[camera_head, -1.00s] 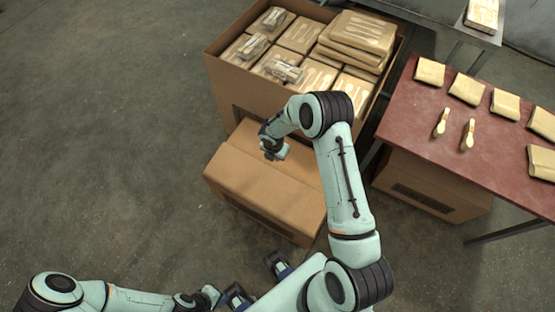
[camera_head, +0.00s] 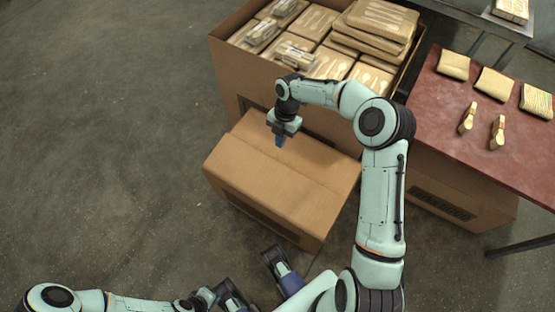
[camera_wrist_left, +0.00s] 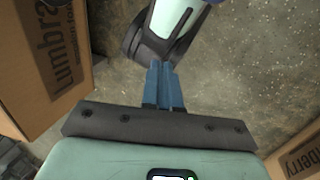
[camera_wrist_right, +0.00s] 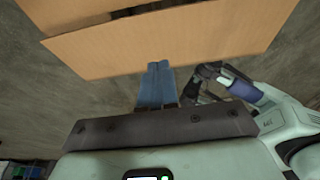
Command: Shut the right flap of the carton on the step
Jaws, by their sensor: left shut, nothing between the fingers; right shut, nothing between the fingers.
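The brown carton (camera_head: 270,185) is in the middle of the head view. Its top looks nearly flat, with a seam running across it. My right gripper (camera_head: 281,140) points down at the carton's top, over its far side; whether it touches is unclear. In the right wrist view my shut, empty fingers (camera_wrist_right: 157,85) are by the edge of a cardboard panel (camera_wrist_right: 175,42), with a dark gap between it and a second panel (camera_wrist_right: 70,10). My left gripper is small and unclear in the head view; the left wrist view shows its fingers (camera_wrist_left: 164,85) shut and empty. The step is hidden.
A large open carton (camera_head: 228,75) full of spoon packets stands right behind. A red table (camera_head: 470,140) with packets and brushes is at the right, with another carton (camera_head: 470,205) beneath. Open concrete floor (camera_head: 100,130) lies to the left.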

